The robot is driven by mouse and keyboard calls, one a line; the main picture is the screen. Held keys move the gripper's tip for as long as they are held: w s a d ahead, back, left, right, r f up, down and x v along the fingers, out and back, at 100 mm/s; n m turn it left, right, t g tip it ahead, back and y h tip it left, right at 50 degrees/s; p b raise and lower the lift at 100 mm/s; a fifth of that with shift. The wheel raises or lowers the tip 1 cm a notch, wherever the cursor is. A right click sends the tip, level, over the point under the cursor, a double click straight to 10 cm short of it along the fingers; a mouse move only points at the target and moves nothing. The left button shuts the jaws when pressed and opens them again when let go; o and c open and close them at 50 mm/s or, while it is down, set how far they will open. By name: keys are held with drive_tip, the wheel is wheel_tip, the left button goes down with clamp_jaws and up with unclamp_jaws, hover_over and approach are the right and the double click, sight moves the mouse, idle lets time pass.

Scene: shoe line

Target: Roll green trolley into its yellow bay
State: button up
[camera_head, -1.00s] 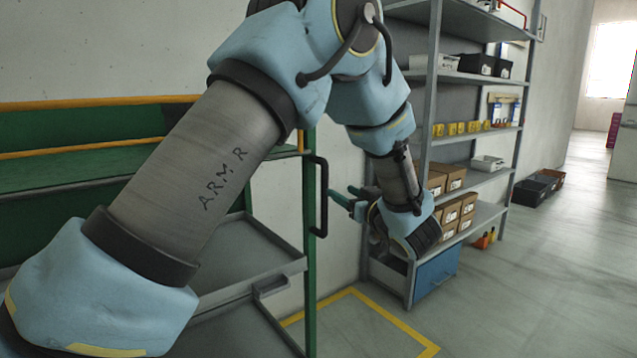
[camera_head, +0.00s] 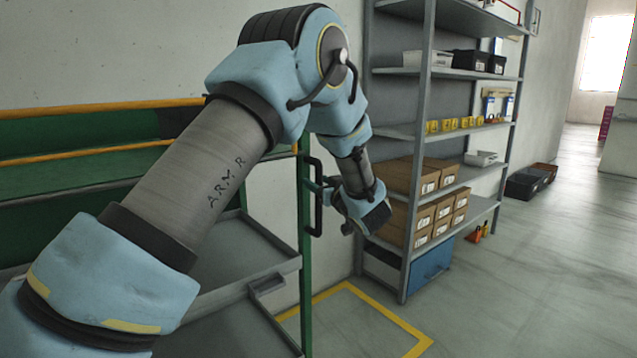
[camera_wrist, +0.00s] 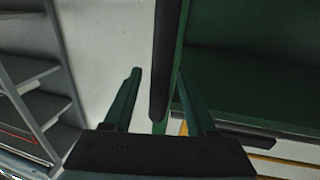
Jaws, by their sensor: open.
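The green trolley (camera_head: 305,272) stands at the left, with grey trays and a green corner post. Its upright black handle (camera_head: 317,222) is on the post's right side. My gripper (camera_head: 322,186) is at the handle, and its fingertips are partly hidden there. In the wrist view, my open gripper (camera_wrist: 159,73) has a finger on each side of the black handle (camera_wrist: 162,85), with a gap on the left; whether the right finger touches the post cannot be told. The yellow bay outline (camera_head: 388,316) is on the floor just right of the trolley, partly hidden behind it.
A grey shelf rack (camera_head: 419,150) with cardboard boxes (camera_head: 408,176) and a blue bin (camera_head: 431,268) stands behind the bay. Dark crates (camera_head: 526,184) lie by the wall. The floor at the right is clear.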

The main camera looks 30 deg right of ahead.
clamp_jaws()
idle(1.3)
